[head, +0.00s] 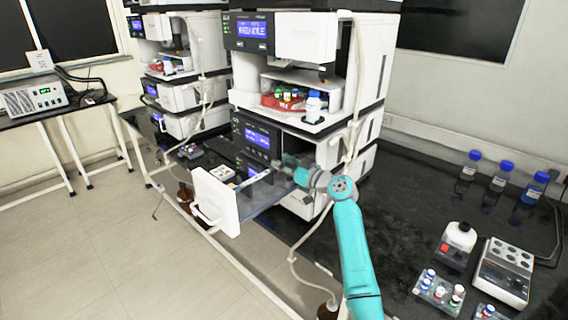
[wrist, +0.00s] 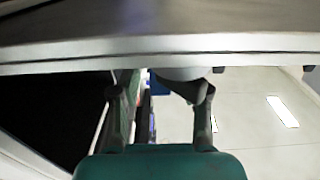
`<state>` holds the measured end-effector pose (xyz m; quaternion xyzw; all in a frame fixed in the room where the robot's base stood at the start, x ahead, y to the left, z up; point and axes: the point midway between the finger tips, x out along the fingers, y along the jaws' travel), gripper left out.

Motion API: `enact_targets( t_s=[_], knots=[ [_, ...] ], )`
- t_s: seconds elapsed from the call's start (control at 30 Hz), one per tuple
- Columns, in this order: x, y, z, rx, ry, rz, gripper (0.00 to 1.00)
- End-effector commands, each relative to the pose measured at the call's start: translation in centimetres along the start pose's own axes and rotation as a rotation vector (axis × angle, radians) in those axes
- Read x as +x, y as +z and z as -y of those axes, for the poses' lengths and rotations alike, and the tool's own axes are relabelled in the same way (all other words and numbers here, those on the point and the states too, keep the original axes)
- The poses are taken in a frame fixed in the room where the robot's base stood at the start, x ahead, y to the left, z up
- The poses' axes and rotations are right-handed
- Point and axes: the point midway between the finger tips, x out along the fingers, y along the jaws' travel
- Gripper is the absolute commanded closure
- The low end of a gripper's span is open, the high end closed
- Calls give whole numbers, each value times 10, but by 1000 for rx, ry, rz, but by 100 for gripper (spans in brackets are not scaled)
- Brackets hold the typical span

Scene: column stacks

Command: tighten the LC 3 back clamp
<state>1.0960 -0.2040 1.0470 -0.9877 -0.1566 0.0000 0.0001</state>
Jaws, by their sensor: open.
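The centre instrument stack (head: 262,95) has an open drawer with a white front (head: 216,200) and clear side walls, pulled out to the left. Pale parts (head: 222,172) lie inside the drawer; I cannot make out which is the LC 3 back clamp. My gripper (head: 288,163) is at the drawer's right, inner end, close to the stack's face. In the wrist view my gripper (wrist: 160,108) is open with its two fingers apart. A rounded pale part (wrist: 182,73) shows beyond the right fingertip, partly hidden by it. Whether they touch, I cannot tell.
A grey horizontal edge (wrist: 160,50) crosses the wrist view just above the fingers. A pale hose (head: 300,262) hangs at the bench front. Blue-capped bottles (head: 500,175), a white device (head: 503,270) and vial racks (head: 438,290) stand on the right bench. A second stack (head: 185,80) is behind left.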

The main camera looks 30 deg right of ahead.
Motion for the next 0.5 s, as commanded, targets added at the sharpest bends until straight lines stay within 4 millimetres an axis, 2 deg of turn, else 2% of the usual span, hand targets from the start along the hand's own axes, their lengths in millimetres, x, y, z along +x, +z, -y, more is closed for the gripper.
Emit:
enact_targets(
  t_s=[0.17, 0.33, 0.37, 0.5],
  knots=[
    [0, 0, 0, 0, 0, 0, 54],
    [0, 0, 0, 0, 0, 0, 97],
    [0, 0, 0, 0, 0, 0, 100],
    [0, 0, 0, 0, 0, 0, 100]
  ],
)
